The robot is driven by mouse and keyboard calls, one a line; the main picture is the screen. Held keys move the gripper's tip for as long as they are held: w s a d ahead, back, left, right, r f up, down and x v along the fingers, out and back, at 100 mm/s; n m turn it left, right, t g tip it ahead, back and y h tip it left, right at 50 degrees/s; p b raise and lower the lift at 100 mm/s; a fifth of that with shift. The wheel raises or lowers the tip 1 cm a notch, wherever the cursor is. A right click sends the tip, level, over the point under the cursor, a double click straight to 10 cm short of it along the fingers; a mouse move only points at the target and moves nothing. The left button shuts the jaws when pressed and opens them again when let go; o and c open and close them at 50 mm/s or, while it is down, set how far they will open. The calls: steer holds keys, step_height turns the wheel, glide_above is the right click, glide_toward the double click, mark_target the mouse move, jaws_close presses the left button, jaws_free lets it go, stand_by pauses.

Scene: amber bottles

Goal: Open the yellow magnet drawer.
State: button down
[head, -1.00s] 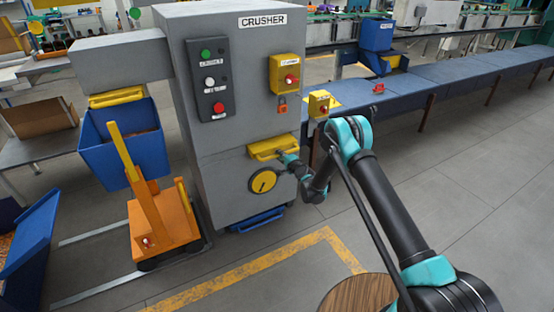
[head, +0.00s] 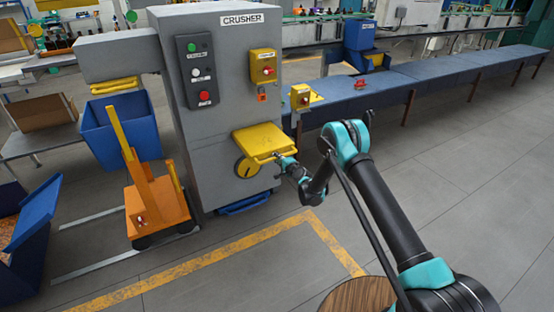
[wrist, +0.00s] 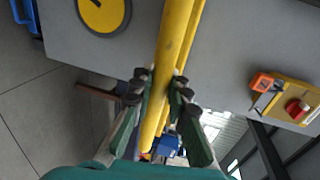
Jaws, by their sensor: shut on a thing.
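The yellow magnet drawer (head: 258,140) sticks out from the front of the grey crusher cabinet (head: 222,110), above a round yellow dial. My gripper (head: 282,159) is at the front edge of the drawer. In the wrist view my gripper (wrist: 157,92) is shut on the yellow drawer's bar-like handle (wrist: 168,70), with a finger on each side. The drawer's inside is not clear from here.
The yellow dial (head: 246,167) sits just below the drawer. A blue conveyor table (head: 400,85) runs right. Floor in front is clear.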

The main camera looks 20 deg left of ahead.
steer(key=c, duration=1.5)
jaws_free()
steer(key=shift+o, duration=0.2)
steer(key=v, duration=0.7)
steer(key=shift+d, duration=0.25)
steer(key=shift+s, duration=0.1)
